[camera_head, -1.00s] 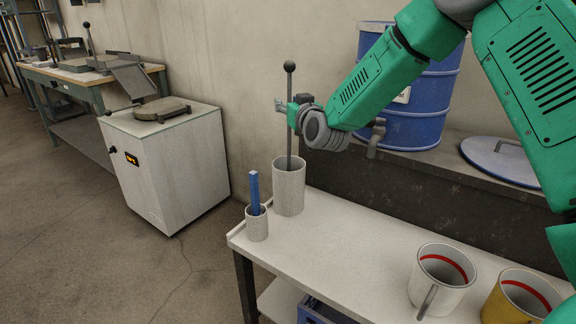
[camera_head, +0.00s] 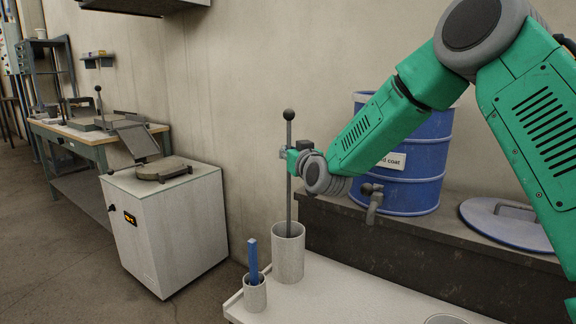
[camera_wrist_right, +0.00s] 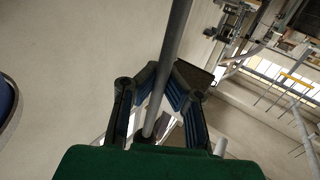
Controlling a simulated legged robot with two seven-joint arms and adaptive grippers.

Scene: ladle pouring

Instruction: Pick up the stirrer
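The stirrer is a thin grey rod (camera_head: 289,205) with a black ball on top, upright in a tall white cylinder (camera_head: 288,258). Its lower end is hidden inside the cylinder. My right gripper (camera_head: 287,153) is at the rod's upper part, below the ball. In the right wrist view, the rod (camera_wrist_right: 173,40) runs between the fingertips of the gripper (camera_wrist_right: 165,70), which are drawn in close on both sides and look shut on it. My left gripper is out of view.
A small white cup (camera_head: 255,296) with a blue bar (camera_head: 253,262) stands left of the cylinder on the white table (camera_head: 335,295). A blue drum (camera_head: 415,165) with a tap and a round blue lid (camera_head: 505,225) are on the dark ledge behind. A white cabinet (camera_head: 165,230) stands left.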

